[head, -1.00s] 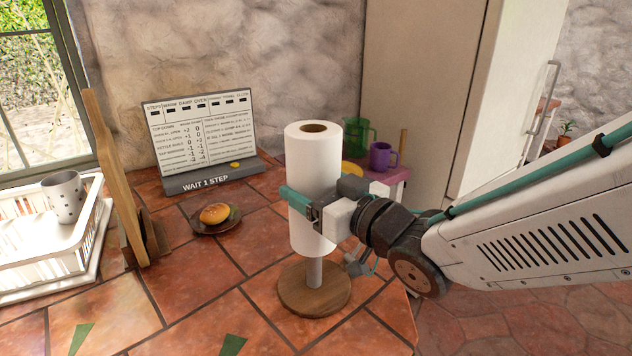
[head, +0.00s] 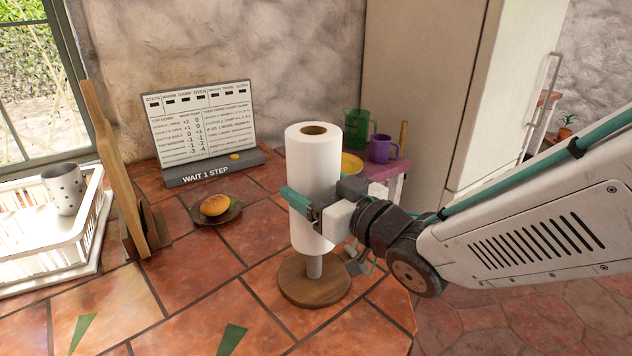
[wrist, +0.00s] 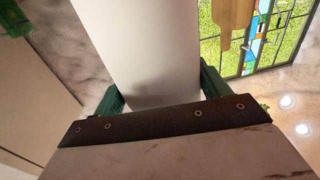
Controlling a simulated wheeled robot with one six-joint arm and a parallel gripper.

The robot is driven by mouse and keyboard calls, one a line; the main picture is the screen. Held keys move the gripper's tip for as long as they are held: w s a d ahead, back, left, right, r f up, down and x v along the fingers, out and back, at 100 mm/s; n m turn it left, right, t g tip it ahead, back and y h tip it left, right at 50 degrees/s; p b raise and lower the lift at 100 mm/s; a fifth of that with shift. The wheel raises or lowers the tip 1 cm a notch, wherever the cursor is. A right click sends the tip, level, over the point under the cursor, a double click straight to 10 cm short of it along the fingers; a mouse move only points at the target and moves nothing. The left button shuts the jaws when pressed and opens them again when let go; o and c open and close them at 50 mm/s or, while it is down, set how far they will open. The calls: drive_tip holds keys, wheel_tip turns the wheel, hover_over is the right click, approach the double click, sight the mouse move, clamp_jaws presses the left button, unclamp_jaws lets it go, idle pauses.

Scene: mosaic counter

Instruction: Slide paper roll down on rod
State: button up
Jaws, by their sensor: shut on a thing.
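The white paper roll (head: 314,160) stands upright in the head view, around the rod (head: 314,267) of a holder with a round wooden base (head: 314,284). A short length of grey rod shows between the roll's lower end and the base, so the roll is above the base. My gripper (head: 300,204) is shut on the roll a little below its middle, with green fingers on either side. In the wrist view the roll (wrist: 145,50) fills the space between the fingers. The rod's top does not show above the roll.
A bun (head: 214,205) on a small plate and a sign board (head: 203,125) stand behind left. A white rack (head: 50,235) with a spotted cup (head: 65,190) is at far left beside a wooden board (head: 112,165). A purple mug (head: 382,149) and green jug (head: 357,128) are behind right.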

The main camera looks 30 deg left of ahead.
drive_tip(key=shift+f, duration=1.05)
drive_tip(key=o, duration=1.1)
drive_tip(key=shift+f, duration=0.1)
drive_tip(key=shift+v, duration=3.9)
